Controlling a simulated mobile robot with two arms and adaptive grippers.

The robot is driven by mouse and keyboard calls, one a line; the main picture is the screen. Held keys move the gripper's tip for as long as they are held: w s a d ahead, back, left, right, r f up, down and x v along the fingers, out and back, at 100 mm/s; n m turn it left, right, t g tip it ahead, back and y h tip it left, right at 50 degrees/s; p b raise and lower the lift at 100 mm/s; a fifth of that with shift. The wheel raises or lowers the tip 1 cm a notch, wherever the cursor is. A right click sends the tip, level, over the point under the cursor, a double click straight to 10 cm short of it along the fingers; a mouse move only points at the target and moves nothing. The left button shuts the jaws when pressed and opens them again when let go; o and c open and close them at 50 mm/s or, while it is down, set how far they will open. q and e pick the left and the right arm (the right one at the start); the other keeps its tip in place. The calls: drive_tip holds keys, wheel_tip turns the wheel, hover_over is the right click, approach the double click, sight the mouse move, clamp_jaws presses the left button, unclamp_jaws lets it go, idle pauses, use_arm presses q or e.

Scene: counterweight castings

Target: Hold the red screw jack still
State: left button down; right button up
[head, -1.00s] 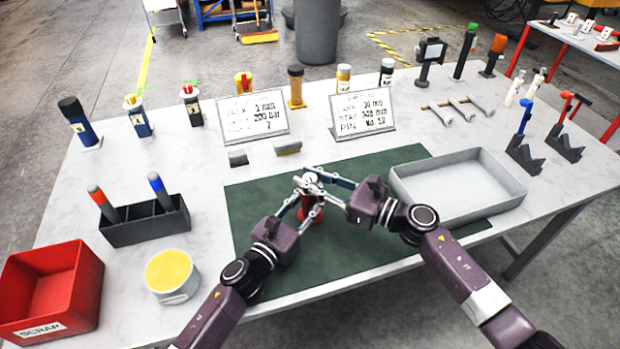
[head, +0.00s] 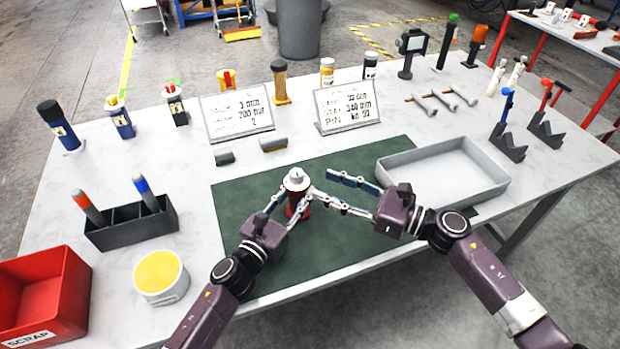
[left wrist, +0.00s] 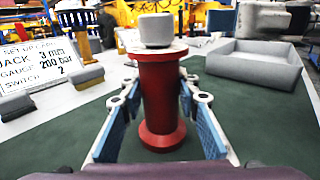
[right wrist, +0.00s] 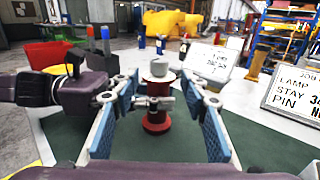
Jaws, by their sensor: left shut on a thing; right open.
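The red screw jack (head: 292,209), with a pale grey cap and a white top plate, stands upright on the green mat (head: 235,200). My left gripper (head: 288,204) is shut on the jack's red body from the front left. In the left wrist view the jack (left wrist: 158,95) stands between the two blue finger pads. My right gripper (head: 322,186) is open, just right of the jack, its fingers spread and empty. In the right wrist view the jack (right wrist: 155,121) is ahead between the open fingers, with a left gripper finger crossing in front of it.
A dark holder with markers (head: 130,228), a yellow-topped tub (head: 161,275) and a red scrap bin (head: 75,290) are at left. The mat's right front is clear.

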use_arm(q)
drive_tip(key=shift+s+d+f, duration=0.1)
use_arm(e)
drive_tip(key=shift+v, duration=1.65)
use_arm(q)
drive_tip(key=c, duration=1.4)
unclamp_jaws()
